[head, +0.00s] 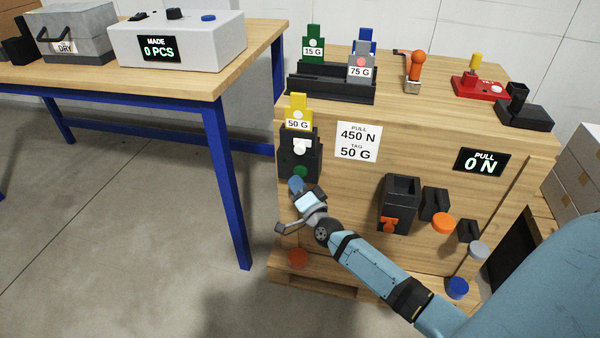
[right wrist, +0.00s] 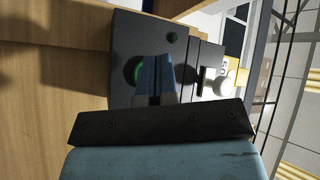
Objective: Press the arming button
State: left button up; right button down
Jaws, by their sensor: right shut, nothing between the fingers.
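A green round button (head: 300,171) sits low on the front of a black box (head: 287,150) mounted on the wooden crate. A white knob (head: 300,147) is above it, and a yellow 50 G tag (head: 299,108) stands in the top of the box. My right gripper (head: 296,184) is shut and empty, its fingertips just below the button in the head view. In the right wrist view the green button (right wrist: 133,70) shows beside the closed fingers (right wrist: 158,62), partly hidden by them. I cannot tell whether they touch it. My left gripper is out of view.
On the crate's front are a PULL 450 N sign (head: 357,142), a PULL 0 N display (head: 481,162) and a black holder (head: 398,205). A blue-legged table (head: 229,170) stands left, with open floor between.

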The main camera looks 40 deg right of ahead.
jog(key=shift+w, duration=0.1)
dwell(0.5)
jog(key=shift+w+d, duration=0.2)
jog(key=shift+d, duration=0.15)
jog(key=shift+w+d, duration=0.25)
jog(key=shift+d, duration=0.05)
dwell(0.6)
dwell(0.3)
jog(key=shift+s+a+p, duration=0.4)
jog(key=shift+s+a, duration=0.15)
jog(key=shift+a, duration=0.05)
jog(key=s+a+p, duration=0.1)
jog(key=a, duration=0.1)
jog(key=s+a+p, duration=0.1)
jog(key=s+a, duration=0.1)
jog(key=shift+s, duration=0.1)
dwell(0.3)
